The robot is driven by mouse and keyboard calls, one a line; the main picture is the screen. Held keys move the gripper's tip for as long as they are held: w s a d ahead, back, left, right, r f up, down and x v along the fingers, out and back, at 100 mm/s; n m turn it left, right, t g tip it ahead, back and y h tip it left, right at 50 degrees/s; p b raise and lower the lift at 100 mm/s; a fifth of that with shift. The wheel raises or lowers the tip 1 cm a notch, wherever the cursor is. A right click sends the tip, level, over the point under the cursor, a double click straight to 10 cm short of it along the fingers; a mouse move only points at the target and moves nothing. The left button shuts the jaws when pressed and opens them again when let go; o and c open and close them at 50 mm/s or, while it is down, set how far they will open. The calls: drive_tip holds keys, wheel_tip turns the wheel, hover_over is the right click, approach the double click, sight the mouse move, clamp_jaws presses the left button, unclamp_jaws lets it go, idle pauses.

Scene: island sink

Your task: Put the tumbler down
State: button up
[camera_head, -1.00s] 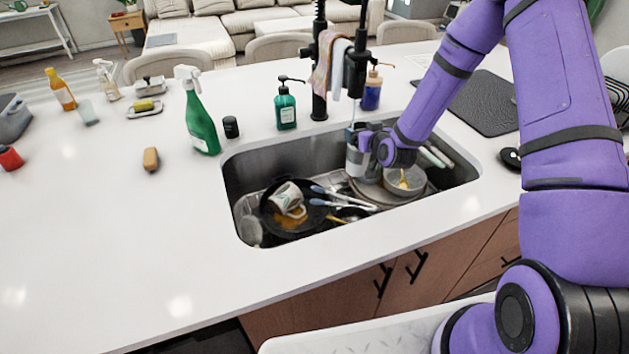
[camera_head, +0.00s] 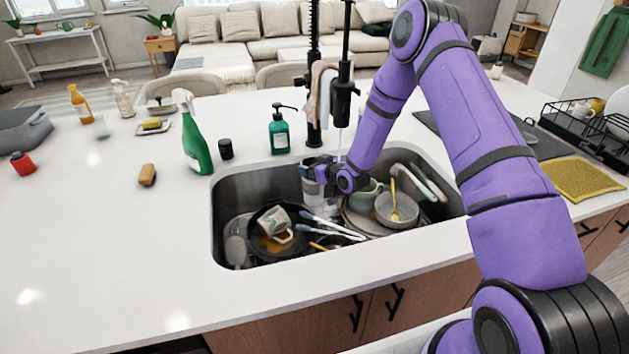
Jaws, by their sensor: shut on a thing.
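The tumbler (camera_head: 311,187), a grey cylindrical cup, is in my gripper (camera_head: 322,172) and looks upright. My gripper is shut on it at the sink, below the black faucet (camera_head: 341,88). The sink (camera_head: 229,200) holds dishes under and around it. I cannot tell whether the tumbler's base touches anything. The fingers are small and partly hidden by the wrist.
The sink also holds a black pan with a mug (camera_head: 274,222), a green mug (camera_head: 368,193), a bowl (camera_head: 398,213) and utensils. The left counter (camera_head: 110,240) is mostly clear.

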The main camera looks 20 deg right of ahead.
drive_tip(key=shift+f, duration=2.35)
drive_tip(key=o, duration=1.2)
drive_tip(key=shift+o, duration=0.2)
